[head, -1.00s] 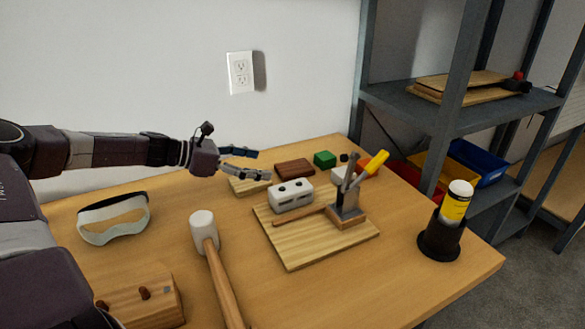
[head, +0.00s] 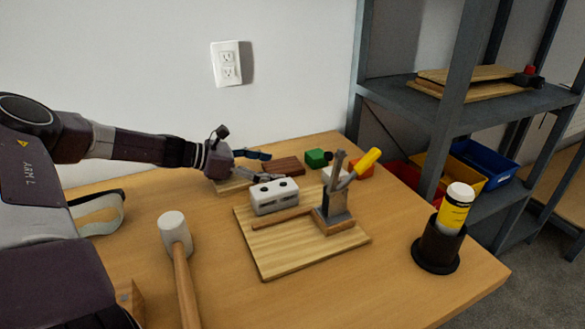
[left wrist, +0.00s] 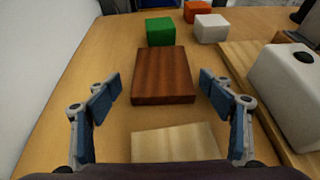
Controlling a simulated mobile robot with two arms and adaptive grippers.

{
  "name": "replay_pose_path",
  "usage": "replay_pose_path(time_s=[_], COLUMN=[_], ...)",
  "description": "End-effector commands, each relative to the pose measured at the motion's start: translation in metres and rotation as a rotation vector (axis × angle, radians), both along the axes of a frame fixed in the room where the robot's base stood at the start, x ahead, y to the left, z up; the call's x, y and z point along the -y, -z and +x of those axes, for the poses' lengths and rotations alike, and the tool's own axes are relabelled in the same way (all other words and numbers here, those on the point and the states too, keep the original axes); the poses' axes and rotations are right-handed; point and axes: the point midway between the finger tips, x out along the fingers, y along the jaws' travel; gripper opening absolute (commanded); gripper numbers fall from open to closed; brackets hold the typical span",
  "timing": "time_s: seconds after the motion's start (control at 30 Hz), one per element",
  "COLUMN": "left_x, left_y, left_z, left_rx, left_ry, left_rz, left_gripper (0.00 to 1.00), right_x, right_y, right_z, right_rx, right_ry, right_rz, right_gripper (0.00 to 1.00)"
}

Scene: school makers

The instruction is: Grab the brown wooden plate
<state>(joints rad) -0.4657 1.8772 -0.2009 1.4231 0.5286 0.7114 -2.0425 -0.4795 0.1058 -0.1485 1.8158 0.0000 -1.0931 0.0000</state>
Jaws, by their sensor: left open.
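The brown wooden plate (head: 283,167) is a flat dark reddish-brown block lying near the back of the table. In the left wrist view the plate (left wrist: 163,76) lies ahead, just beyond and between my fingertips. My left gripper (head: 261,165) is open and empty, low over the table at the plate's left end; its two blue-padded fingers (left wrist: 161,95) stand apart on either side. A light wooden board (left wrist: 175,142) lies on the near side of the plate. My right gripper is not in view.
A green block (head: 316,158) stands just beyond the plate, with white and orange blocks farther right. A mallet (head: 174,235) lies at left; a black holder (head: 437,245) stands right.

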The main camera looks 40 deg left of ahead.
Motion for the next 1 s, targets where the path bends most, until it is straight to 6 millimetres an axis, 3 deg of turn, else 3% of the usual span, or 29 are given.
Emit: replay_pose_path(time_s=[0.27,0.67,1.0], left_x=[0.0005,0.0005,0.0006], left_y=[0.0007,0.0006,-0.0026], left_z=[0.0001,0.0002,0.0006], left_rx=[0.000,0.000,0.002], left_ry=[0.000,0.000,0.000], left_rz=[0.001,0.000,0.000], left_gripper=[0.74,0.29,0.28], right_x=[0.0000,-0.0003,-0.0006], right_y=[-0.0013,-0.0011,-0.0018], right_z=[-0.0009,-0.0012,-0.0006], right_rx=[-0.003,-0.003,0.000], right_ry=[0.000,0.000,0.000], right_rz=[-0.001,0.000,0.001], right_gripper=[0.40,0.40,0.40])
